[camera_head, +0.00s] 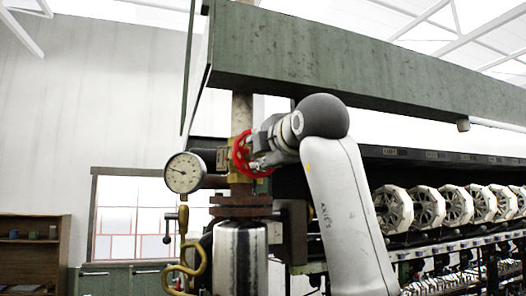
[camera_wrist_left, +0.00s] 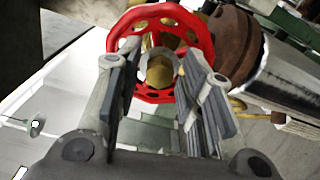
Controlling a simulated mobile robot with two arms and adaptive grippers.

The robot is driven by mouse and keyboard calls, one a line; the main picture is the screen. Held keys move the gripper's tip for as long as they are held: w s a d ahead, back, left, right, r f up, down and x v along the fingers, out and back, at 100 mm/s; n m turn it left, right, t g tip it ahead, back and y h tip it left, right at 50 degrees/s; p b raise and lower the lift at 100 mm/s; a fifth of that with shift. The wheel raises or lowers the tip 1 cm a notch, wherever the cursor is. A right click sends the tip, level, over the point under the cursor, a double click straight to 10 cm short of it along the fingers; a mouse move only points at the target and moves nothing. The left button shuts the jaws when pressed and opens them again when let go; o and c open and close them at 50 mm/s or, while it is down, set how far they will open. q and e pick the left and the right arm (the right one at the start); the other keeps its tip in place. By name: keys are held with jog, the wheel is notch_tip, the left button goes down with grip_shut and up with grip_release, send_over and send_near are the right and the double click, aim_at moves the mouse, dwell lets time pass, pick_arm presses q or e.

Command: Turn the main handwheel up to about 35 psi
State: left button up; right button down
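The red main handwheel (camera_head: 241,153) is on the valve of the vertical pipe in the head view. In the left wrist view the red handwheel (camera_wrist_left: 199,38) faces me, with a brass hub and nut in its middle. My left gripper (camera_head: 258,152) is at the wheel, coming from its right side. In the wrist view its two fingers (camera_wrist_left: 160,58) are spread apart, with their tips over opposite sides of the rim; I cannot tell whether they touch it. The round white gauge (camera_head: 184,173) left of the pipe has its needle pointing left and slightly up; its numbers are too small to read.
A green overhead beam (camera_head: 330,62) runs above my arm. A brass curved pipe (camera_head: 188,264) and a grey cylinder (camera_head: 240,262) stand below the valve. A row of white reels (camera_head: 425,207) is at the right. A wooden shelf (camera_head: 35,250) stands far left.

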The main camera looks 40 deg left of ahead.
pick_arm(q)
jog(key=shift+s, duration=0.1)
grip_shut()
jog(key=n, duration=0.7)
jog(key=shift+n, duration=0.4)
jog(key=shift+o, duration=1.2)
grip_release()
jog(key=v, duration=0.7)
